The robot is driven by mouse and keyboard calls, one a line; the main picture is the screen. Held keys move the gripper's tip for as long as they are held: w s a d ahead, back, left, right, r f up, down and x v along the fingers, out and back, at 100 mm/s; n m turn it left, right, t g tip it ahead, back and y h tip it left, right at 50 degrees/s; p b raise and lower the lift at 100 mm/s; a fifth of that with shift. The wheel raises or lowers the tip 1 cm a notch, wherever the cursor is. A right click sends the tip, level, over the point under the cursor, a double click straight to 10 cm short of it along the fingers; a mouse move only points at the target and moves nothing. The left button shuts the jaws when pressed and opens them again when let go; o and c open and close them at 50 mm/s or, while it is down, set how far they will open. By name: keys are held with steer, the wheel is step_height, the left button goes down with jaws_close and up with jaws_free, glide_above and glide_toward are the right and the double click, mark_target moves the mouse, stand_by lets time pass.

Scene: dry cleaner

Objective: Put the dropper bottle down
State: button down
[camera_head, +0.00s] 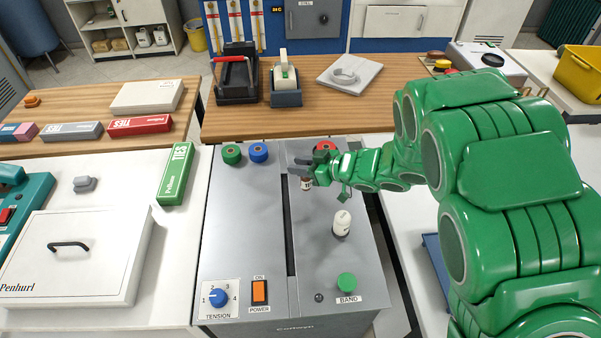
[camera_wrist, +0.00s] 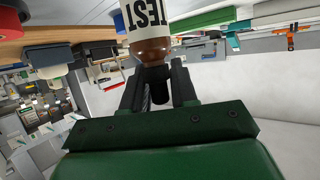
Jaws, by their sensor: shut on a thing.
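The dropper bottle (camera_head: 306,185) is small and brown with a white label. It shows in the head view below my gripper (camera_head: 312,172), over the back of the grey machine's top (camera_head: 325,215). In the wrist view, the bottle (camera_wrist: 150,46) reads "TEST" on its label, and its dark dropper top lies between the fingers of my gripper (camera_wrist: 160,85). My gripper is shut on the bottle. The gripper hides part of the bottle in the head view. I cannot tell whether its base touches the machine.
A white bottle (camera_head: 342,224) stands on the machine top, in front and to the right of my gripper. Green (camera_head: 232,154), blue (camera_head: 258,152) and red (camera_head: 325,147) round parts are along the back edge. A dark slot (camera_head: 289,220) runs down the machine's middle.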

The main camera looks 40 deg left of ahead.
steer(key=shift+w+a+f, duration=0.1)
steer(key=shift+f, duration=1.6)
steer(key=shift+f, duration=0.15)
steer(key=c, duration=0.9)
jaws_free()
steer(key=shift+r, duration=0.2)
steer(key=v, duration=1.2)
steer(key=shift+o, duration=1.1)
